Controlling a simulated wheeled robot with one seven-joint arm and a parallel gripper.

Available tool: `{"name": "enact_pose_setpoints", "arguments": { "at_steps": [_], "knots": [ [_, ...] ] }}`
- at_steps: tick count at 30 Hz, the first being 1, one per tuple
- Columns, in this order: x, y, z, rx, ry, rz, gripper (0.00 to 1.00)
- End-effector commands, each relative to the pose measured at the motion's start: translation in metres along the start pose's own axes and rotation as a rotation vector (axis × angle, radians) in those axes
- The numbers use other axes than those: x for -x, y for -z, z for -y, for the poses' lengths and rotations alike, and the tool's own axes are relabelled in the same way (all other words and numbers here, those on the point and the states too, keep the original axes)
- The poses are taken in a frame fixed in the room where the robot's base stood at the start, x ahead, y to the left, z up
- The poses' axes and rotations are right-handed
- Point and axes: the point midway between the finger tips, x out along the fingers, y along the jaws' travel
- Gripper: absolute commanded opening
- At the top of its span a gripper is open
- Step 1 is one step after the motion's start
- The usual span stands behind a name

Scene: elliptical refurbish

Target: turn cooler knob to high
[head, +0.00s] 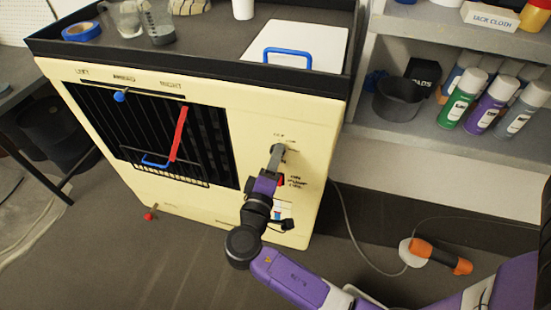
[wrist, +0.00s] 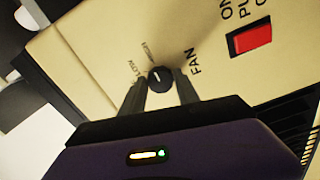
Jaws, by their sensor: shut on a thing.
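The cooler (head: 285,122) is a cream box with a dark louvred front, standing upright under a black-edged top. Its black round knob (wrist: 158,79) sits on the panel between the small lettering and the word FAN. LOW and another small word, probably HIGH, are printed beside it. A white pointer line shows on the knob, pointing roughly towards the upper small word. My gripper (wrist: 160,86) has one finger on each side of the knob and is shut on it. In the head view my gripper (head: 277,152) reaches the panel's upper right and hides the knob.
A red switch (wrist: 251,38) is close beside the knob. A red strip (head: 179,134) and a blue handle (head: 155,163) are on the louvres. Shelves with spray cans (head: 461,97) stand at right. A cable and an orange-handled item (head: 440,256) lie on the floor.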

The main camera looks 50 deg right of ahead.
Motion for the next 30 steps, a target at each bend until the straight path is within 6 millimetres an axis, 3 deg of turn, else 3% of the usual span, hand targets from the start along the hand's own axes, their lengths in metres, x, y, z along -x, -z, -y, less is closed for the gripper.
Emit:
{"name": "enact_pose_setpoints", "arguments": {
  "at_steps": [4, 5, 8, 20, 30],
  "knots": [
    [0.001, -0.001, 0.002, 0.000, 0.003, 0.001, 0.00],
    [0.001, -0.001, 0.002, 0.000, 0.003, 0.001, 0.41],
    [0.000, -0.001, 0.001, 0.000, 0.002, 0.001, 0.59],
    [0.006, 0.000, 0.001, 0.001, 0.001, -0.002, 0.59],
    [0.059, 0.000, 0.002, 0.001, 0.003, -0.003, 0.59]
  ]
}}
